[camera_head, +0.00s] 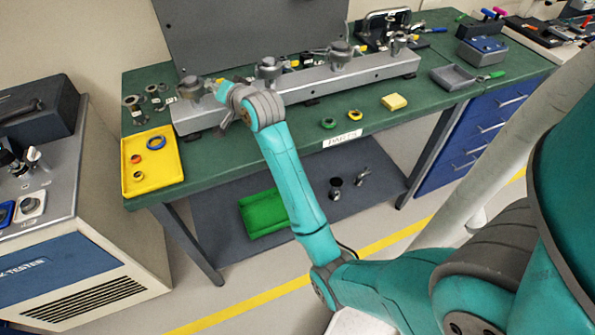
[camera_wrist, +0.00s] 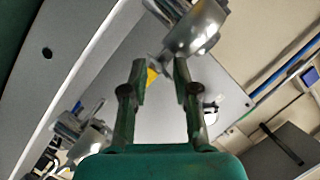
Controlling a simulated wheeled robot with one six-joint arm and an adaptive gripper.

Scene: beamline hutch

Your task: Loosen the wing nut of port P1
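Port P1 (camera_head: 190,90) is the grey clamped flange at the left end of the long grey manifold (camera_head: 345,80) on the green bench. My gripper (camera_head: 219,90) is just right of it, partly hidden by my own wrist. In the wrist view my gripper (camera_wrist: 159,66) is open, its two fingers apart. A shiny metal clamp (camera_wrist: 202,28) lies just beyond the fingertips, upper right. A small grey piece with a yellow patch (camera_wrist: 151,76) shows between the fingers; I cannot tell whether it is the wing nut or whether the fingers touch it.
More flanged ports (camera_head: 268,68) stand along the manifold to the right. A yellow tray (camera_head: 168,180) with rings lies at front left. Loose metal fittings (camera_head: 133,104) stand at the back left. A dark panel (camera_head: 250,35) rises behind the manifold.

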